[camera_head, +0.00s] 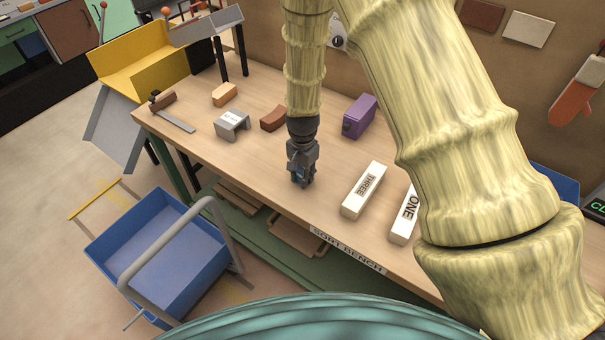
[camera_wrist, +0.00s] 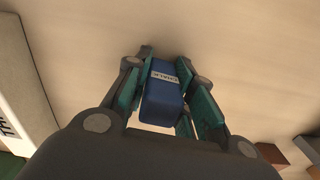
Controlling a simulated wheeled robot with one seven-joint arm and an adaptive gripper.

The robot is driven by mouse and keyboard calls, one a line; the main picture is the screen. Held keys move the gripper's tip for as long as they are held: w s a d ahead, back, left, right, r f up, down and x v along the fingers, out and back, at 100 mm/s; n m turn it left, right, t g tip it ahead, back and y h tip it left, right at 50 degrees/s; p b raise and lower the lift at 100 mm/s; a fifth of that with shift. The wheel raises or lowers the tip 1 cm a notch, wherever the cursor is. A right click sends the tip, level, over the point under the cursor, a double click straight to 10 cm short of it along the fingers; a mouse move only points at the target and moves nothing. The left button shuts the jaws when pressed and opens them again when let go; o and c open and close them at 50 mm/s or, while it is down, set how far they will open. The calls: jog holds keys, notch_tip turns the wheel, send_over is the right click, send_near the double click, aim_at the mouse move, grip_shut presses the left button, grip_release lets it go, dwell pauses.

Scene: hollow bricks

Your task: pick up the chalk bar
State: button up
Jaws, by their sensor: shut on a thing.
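The chalk bar is a small blue block with a white label reading CHALK; in the wrist view the chalk bar (camera_wrist: 160,104) sits between the teal-padded fingers. My gripper (camera_wrist: 167,90) is shut on it, with a finger along each side. In the head view my gripper (camera_head: 300,172) points down over the front middle of the sort bench (camera_head: 262,170), and only a sliver of blue shows between its fingers. I cannot tell whether the bar touches the bench top.
A blue cart (camera_head: 190,262) stands on the floor.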

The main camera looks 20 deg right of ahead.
jog(key=shift+r, duration=0.15)
jog(key=shift+w+r+b, duration=0.1)
jog(key=shift+r+b, duration=0.75)
jog(key=shift+r, duration=0.3)
jog(key=s+b, duration=0.1)
jog(key=s, duration=0.4)
jog(key=s+r+b, duration=0.1)
jog(key=s+b, duration=0.1)
jog(key=s, duration=0.3)
jog(key=s+r+b, duration=0.1)
jog(key=s+b, duration=0.1)
jog(key=s, duration=0.4)
jog(key=shift+d+r, duration=0.15)
jog(key=shift+r, duration=0.1)
